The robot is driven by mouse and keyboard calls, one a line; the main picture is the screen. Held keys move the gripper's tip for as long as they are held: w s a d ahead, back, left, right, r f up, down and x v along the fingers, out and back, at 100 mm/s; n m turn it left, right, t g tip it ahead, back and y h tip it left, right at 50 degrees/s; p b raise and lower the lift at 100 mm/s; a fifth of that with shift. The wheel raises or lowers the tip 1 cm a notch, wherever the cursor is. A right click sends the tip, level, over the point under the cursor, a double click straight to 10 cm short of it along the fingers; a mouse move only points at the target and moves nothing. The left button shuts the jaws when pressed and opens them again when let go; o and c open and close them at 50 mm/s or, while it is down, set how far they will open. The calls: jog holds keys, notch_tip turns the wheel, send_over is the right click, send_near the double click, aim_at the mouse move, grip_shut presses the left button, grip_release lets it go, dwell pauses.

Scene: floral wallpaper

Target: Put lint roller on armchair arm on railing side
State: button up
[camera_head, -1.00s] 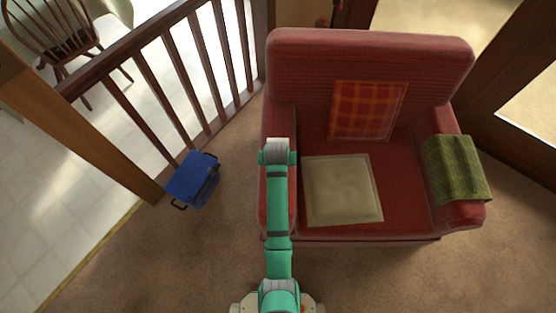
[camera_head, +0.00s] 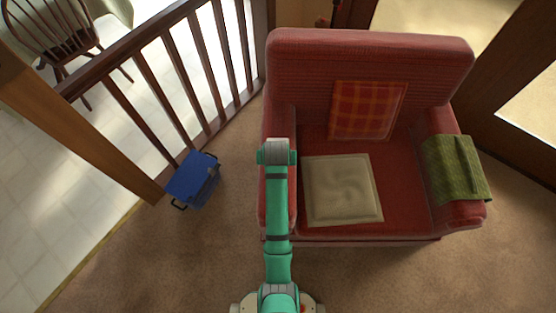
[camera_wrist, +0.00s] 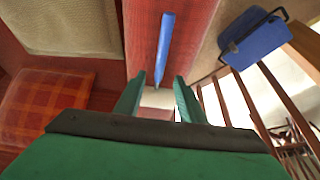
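The lint roller has a long blue handle (camera_wrist: 164,45) that shows in the wrist view over the red armchair arm. Its pale roller end fills the gap between my green fingers. My gripper (camera_wrist: 159,88) looks shut on that roller end, with the handle pointing away from the palm. In the head view my gripper (camera_head: 277,151) is above the left armchair arm (camera_head: 268,208), the one on the railing side, and my arm hides the lint roller. I cannot tell whether the roller touches the fabric. The red armchair (camera_head: 370,55) faces me.
A blue cooler-like box (camera_head: 192,178) stands on the carpet between the railing (camera_head: 165,38) and the armchair. A beige cushion (camera_head: 342,190) and a plaid pillow (camera_head: 367,110) are on the seat. A green cloth (camera_head: 456,168) covers the right arm.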

jog(key=v, duration=0.7)
jog(key=s+f, duration=0.1)
jog(key=s, duration=0.1)
jog(key=s+f+t, duration=0.1)
jog(key=s+f, duration=0.1)
jog(key=s+a+f+t, duration=0.1)
jog(key=s, duration=0.1)
jog(key=shift+s+f, duration=0.2)
jog(key=shift+s, duration=0.05)
jog(key=s+t, duration=0.1)
jog(key=s, duration=0.2)
jog(key=s+t, duration=0.1)
jog(key=s, duration=0.4)
jog(key=shift+s+a+f+t, duration=0.1)
jog(key=shift+s+a+t, duration=0.25)
jog(key=shift+a+t, duration=0.05)
jog(key=s+d+r+t, duration=0.2)
jog(key=s+r+t, duration=0.4)
jog(key=s+r, duration=1.1)
jog(key=shift+s, duration=0.7)
